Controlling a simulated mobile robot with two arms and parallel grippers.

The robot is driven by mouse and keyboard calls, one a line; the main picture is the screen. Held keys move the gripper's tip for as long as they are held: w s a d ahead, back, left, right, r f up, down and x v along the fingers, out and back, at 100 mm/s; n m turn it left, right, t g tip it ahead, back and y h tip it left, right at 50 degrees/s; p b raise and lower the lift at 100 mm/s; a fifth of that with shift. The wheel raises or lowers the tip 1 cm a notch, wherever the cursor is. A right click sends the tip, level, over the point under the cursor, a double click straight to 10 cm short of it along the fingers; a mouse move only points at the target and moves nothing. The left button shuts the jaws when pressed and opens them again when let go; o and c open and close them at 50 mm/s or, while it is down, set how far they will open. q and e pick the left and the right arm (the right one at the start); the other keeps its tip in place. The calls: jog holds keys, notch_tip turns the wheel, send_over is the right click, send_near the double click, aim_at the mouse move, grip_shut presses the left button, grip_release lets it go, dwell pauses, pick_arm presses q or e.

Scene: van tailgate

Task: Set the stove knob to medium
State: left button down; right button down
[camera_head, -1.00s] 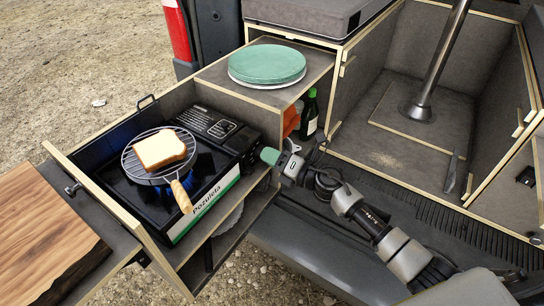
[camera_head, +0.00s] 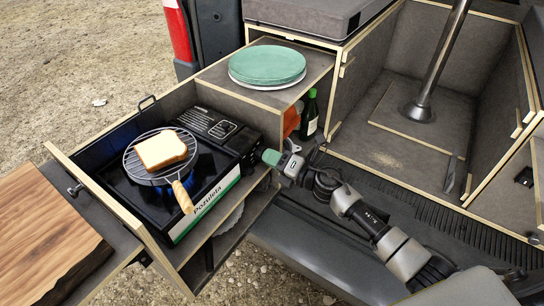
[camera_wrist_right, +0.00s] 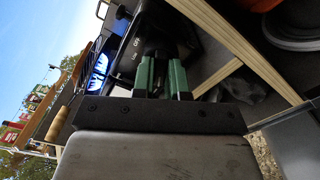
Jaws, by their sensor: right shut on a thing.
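The black camping stove (camera_head: 205,190) sits in the pulled-out drawer, a blue flame (camera_head: 205,161) showing beneath the grill. My right gripper (camera_head: 266,156) is at the stove's right end, its green fingers against the control side. In the right wrist view, the two green fingers (camera_wrist_right: 160,82) are closed around the dark stove knob (camera_wrist_right: 158,56). The knob is mostly hidden between them, and its setting cannot be read. The blue flame (camera_wrist_right: 98,68) also shows there at the left. My left gripper is not in view.
Bread (camera_head: 160,149) lies on a round wire grill (camera_head: 131,163) with a wooden handle. A cutting board (camera_head: 45,235) is at the left. Green plates (camera_head: 267,63) stand on the shelf above. A bottle (camera_head: 309,116) is just behind my right gripper.

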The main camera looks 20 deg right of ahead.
jog(key=m+p, duration=0.5)
jog(key=m, duration=0.4)
jog(key=shift+m+p, duration=0.35)
jog(key=shift+m, duration=0.05)
dwell(0.4)
jog(key=c, duration=1.1)
grip_release()
jog(key=shift+c, duration=0.2)
jog(key=b+v, duration=0.1)
jog(key=v, duration=1)
jog(key=shift+w, duration=0.1)
